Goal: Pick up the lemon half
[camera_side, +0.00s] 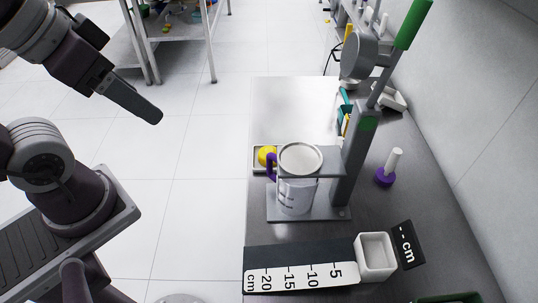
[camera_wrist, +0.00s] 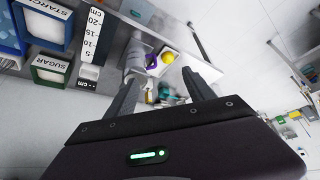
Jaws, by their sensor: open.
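The yellow lemon half (camera_side: 265,154) sits in a small shallow tray (camera_side: 257,166) near the left edge of the steel table, partly hidden behind the press and cup. In the wrist view the lemon half (camera_wrist: 168,57) appears just beyond the fingertips, on the tray. My gripper (camera_side: 157,115) hangs in the air left of the table, well apart from the lemon half. Its two fingers (camera_wrist: 161,73) are spread and empty.
A grey lever press (camera_side: 365,135) with a green handle stands right of the lemon half. A white cup (camera_side: 295,193) with a purple handle stands in it. A ruler board (camera_side: 300,277), a square white dish (camera_side: 375,255) and a purple-based tool (camera_side: 385,177) are nearby. The table's far-left area is clear.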

